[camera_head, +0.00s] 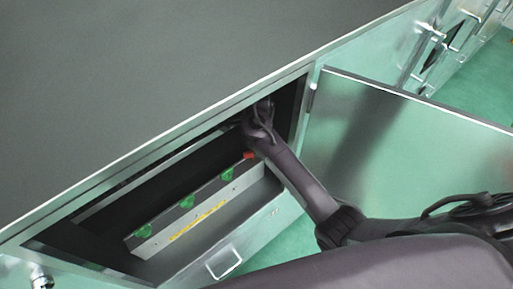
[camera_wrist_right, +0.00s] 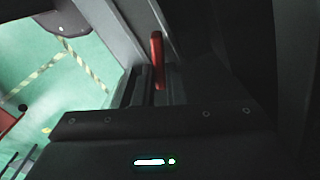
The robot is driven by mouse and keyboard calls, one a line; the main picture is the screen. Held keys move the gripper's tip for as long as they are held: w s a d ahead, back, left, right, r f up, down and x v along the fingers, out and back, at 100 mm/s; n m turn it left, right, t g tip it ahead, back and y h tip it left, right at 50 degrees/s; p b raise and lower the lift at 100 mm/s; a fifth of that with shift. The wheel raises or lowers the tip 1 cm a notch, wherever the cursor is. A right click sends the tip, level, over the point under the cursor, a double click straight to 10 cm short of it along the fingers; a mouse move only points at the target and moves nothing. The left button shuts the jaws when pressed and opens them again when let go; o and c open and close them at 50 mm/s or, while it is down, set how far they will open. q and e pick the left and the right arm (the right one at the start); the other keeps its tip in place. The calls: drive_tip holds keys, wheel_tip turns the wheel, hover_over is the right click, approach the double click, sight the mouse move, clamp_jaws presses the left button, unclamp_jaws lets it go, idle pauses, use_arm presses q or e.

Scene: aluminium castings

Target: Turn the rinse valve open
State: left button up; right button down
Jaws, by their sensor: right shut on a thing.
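A red valve handle (camera_head: 249,155) shows inside the open cabinet (camera_head: 262,196), at the right end of a row of green handles. In the right wrist view a red lever (camera_wrist_right: 156,58) stands up from between the dark fingers of my right gripper (camera_wrist_right: 150,88). The gripper is shut on it. In the head view my right arm reaches down into the cabinet and its dark wrist hides the fingertips. The valve body is hidden, so I cannot tell how far the handle is turned. My left gripper is not in view.
Several green handles (camera_head: 187,201) sit along a pale panel with a yellow label strip (camera_head: 198,222). The cabinet door (camera_head: 390,150) stands open at the right. A metal pull handle (camera_head: 224,264) is on the front below. A wide grey top (camera_head: 150,75) overhangs the opening.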

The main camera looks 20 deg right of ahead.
drive_tip(key=shift+w+r+n, duration=0.1)
drive_tip(key=shift+w+n, duration=0.05)
drive_tip(key=shift+n, duration=0.95)
drive_tip(key=shift+w+n, duration=0.15)
drive_tip(key=shift+n, duration=0.95)
drive_tip(key=c, duration=1.5)
unclamp_jaws()
wheel_tip(320, 180, up, 7)
drive_tip(key=shift+f+b, duration=0.15)
drive_tip(key=shift+b, duration=0.75)
drive_tip(key=shift+r, duration=0.55)
drive_tip(key=shift+s+f, duration=0.1)
